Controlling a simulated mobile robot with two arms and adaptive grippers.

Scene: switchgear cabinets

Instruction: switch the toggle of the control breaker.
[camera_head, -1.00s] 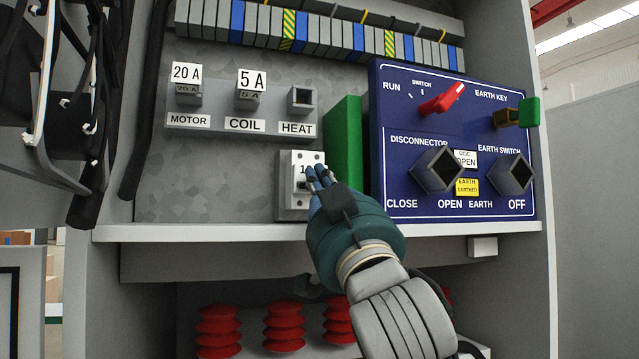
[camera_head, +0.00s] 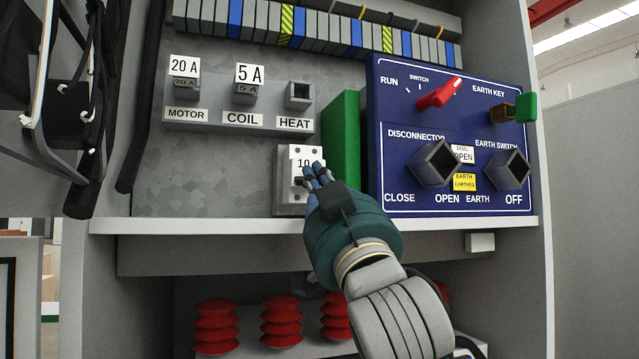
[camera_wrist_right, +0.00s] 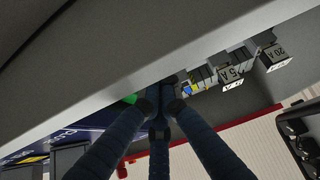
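The control breaker (camera_head: 287,163) is a small white block marked "10", mounted low on the grey panel just above the shelf edge. A small dark toggle (camera_head: 299,181) shows on its front below the label, partly hidden by my fingers. My right gripper (camera_head: 316,174) reaches up from below, its blue fingertips bunched at the breaker's right front side. I cannot tell whether they touch the toggle. In the right wrist view the fingers (camera_wrist_right: 158,104) converge closely, with nothing seen between them. My left gripper is not in view.
A green block (camera_head: 341,145) stands right of the breaker, then the blue control panel (camera_head: 400,112) with its knobs. Labelled MOTOR, COIL and HEAT units (camera_head: 240,121) sit above left. The shelf edge (camera_head: 200,226) runs beneath; red insulators (camera_head: 282,320) stand below.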

